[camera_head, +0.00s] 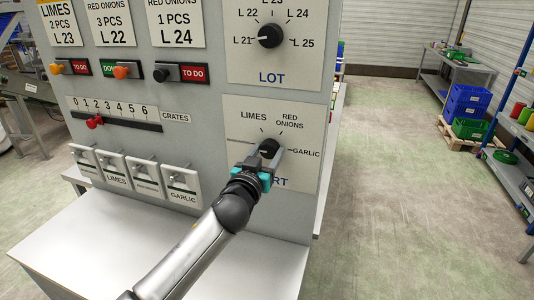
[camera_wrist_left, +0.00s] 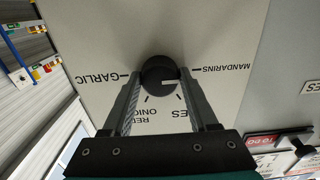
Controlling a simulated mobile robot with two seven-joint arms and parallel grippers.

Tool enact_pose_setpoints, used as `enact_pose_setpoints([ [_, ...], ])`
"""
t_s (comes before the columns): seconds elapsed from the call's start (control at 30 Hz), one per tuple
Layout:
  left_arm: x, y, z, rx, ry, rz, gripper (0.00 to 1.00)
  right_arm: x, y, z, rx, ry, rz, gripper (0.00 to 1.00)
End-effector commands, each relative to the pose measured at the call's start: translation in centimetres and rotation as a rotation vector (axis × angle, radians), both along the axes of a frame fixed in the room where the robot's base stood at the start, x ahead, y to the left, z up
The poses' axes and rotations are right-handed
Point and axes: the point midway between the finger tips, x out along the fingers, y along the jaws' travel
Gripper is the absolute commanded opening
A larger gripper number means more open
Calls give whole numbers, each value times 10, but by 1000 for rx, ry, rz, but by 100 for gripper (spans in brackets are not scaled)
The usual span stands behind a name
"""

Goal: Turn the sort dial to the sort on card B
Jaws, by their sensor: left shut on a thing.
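The sort dial (camera_head: 269,148) is a black round knob on the lower right white plate of the grey panel, marked limes, red onions and garlic. In the left wrist view the dial (camera_wrist_left: 159,75) appears upside down, and a mandarins label is also readable. Its white pointer line points toward the mandarins side. My left gripper (camera_head: 262,160) is shut on the dial, with one finger on each side of it (camera_wrist_left: 160,80). Three cards hang at the top left: limes (camera_head: 59,20), red onions (camera_head: 110,20) and red onions (camera_head: 175,22). Their letters are out of frame. My right gripper is not in view.
The lot dial (camera_head: 270,36) sits above, pointing toward L 21. To the left are to-do switches (camera_head: 180,73), a red crates slider (camera_head: 95,121) and several lever switches (camera_head: 146,175). A white shelf (camera_head: 70,245) juts out below.

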Motion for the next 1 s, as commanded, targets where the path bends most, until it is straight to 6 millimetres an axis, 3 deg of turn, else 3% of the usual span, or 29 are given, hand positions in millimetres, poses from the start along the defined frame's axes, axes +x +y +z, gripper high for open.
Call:
enact_pose_setpoints([
  [0.47,0,0,0,113,-36,0,4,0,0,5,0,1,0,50],
  [1.0,0,0,0,575,-185,1,4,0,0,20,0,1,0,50],
])
